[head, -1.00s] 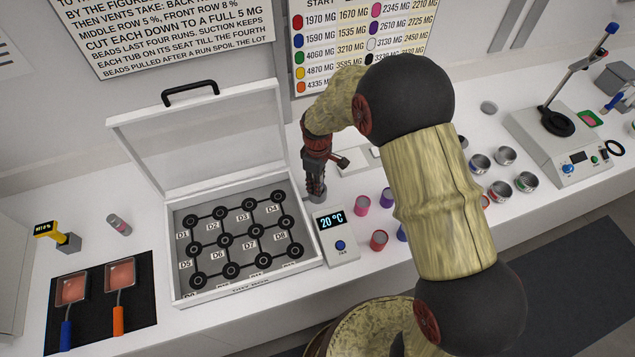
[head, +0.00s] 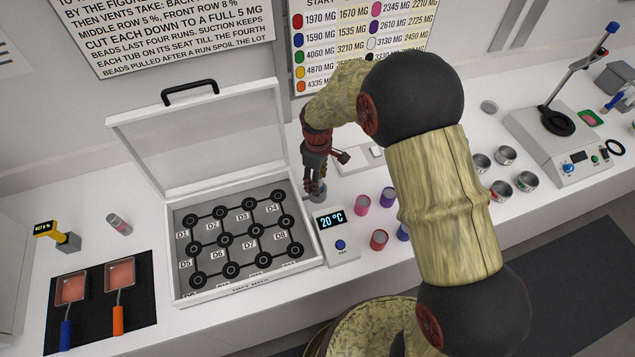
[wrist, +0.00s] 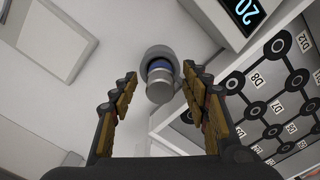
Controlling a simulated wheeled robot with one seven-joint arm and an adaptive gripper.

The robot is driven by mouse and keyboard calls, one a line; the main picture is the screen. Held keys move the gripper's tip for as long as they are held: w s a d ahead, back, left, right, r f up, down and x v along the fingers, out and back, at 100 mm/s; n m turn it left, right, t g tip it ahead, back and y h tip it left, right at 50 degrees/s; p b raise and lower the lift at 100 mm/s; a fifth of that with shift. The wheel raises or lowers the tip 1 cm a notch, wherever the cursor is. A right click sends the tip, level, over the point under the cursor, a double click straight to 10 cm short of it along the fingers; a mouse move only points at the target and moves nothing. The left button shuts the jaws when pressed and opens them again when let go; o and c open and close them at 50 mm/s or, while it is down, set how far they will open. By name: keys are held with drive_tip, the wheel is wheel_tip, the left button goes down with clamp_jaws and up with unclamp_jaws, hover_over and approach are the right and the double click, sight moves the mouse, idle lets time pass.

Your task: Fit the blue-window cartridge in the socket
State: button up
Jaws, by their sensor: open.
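My gripper (head: 314,183) points down beside the right edge of the open white case. A visible gap separates the cylinder from the fingers. A grey round shape surrounds its far end; I cannot tell whether this is the socket or part of the cartridge. In the head view its grey lower part (head: 320,195) shows just under the fingers. Another grey cartridge with a pinkish window (head: 119,224) lies at the left.
The case (head: 170,262) holds a grid of black ring seats. A temperature display box (head: 343,252) stands close to my gripper. Several coloured tubs, including a pink one (head: 361,205), stand to the right. A white plate (head: 362,160) lies behind my gripper.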

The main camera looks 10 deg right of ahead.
wheel_tip(320, 180, up, 10)
idle(0.3)
idle(0.6)
drive_tip(key=shift+s+f+m, duration=0.1)
drive_tip(key=shift+m, duration=0.5)
drive_tip(key=s+d+r+m+t+b, duration=0.2)
drive_tip(key=s+d+r+m+b, duration=0.1)
drive_tip(key=s, duration=0.5)
drive_tip(key=s+d+r+m+t+b, duration=0.1)
drive_tip(key=s+d+r+m+b, duration=0.2)
drive_tip(key=s, duration=0.6)
drive_tip(key=s+d+r+m+t+b, duration=0.2)
drive_tip(key=s+d+r+m+b, duration=0.2)
drive_tip(key=s, duration=0.5)
drive_tip(key=shift+d+r+t, duration=0.3)
drive_tip(key=shift+d+r, duration=0.35)
drive_tip(key=shift+r, duration=0.3)
drive_tip(key=shift+s, duration=0.1)
drive_tip(key=shift+c, duration=0.8)
